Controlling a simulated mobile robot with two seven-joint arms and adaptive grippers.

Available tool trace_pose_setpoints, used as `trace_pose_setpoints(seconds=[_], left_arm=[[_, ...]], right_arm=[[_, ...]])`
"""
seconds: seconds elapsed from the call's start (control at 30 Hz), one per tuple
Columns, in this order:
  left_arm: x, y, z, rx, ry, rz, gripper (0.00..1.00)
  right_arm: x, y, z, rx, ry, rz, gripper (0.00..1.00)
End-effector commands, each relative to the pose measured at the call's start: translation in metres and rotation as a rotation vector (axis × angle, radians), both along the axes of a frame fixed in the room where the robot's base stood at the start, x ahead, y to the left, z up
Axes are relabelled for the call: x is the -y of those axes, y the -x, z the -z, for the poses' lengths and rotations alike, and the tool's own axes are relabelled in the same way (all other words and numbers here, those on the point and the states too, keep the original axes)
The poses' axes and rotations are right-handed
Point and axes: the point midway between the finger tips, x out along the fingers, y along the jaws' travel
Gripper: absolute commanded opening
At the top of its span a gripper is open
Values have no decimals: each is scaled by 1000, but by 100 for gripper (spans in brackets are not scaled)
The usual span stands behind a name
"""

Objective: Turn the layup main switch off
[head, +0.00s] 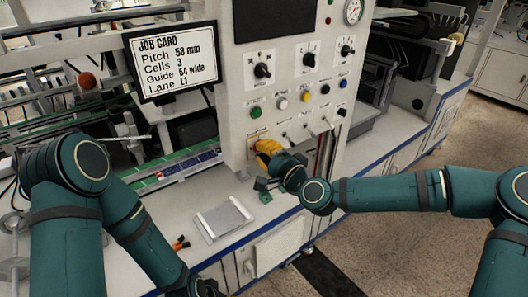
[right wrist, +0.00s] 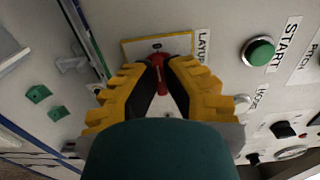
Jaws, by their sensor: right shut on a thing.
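In the head view the right gripper (head: 266,150) is at the lower left of the panel front, over the yellow plate (head: 252,142), and hides the handle there. The gripper also covers part of the handle in the wrist view. My left arm comes in at the left, but its gripper is not visible.
A green START button (right wrist: 258,51) is close beside the switch. Black knobs (head: 262,70) and small toggles (head: 307,124) are on the same panel (head: 285,88). A job card (head: 174,62) hangs at the left. A metal tray (head: 224,218) lies on the bench below.

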Motion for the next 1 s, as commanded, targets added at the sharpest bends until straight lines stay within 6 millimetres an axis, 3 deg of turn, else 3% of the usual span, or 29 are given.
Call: trace_pose_setpoints(seconds=[0.1, 0.13, 0.2, 0.63, 1.0], left_arm=[[0, 0, 0, 0, 0, 0, 47], [0, 0, 0, 0, 0, 0, 47], [0, 0, 0, 0, 0, 0, 47], [0, 0, 0, 0, 0, 0, 47], [0, 0, 0, 0, 0, 0, 47]], right_arm=[[0, 0, -2, 4, -1, 1, 0], [0, 0, -2, 4, -1, 1, 18], [0, 0, -2, 3, -1, 1, 40], [6, 6, 0, 0, 0, 2, 40], [46, 61, 0, 1, 1, 3, 40]])
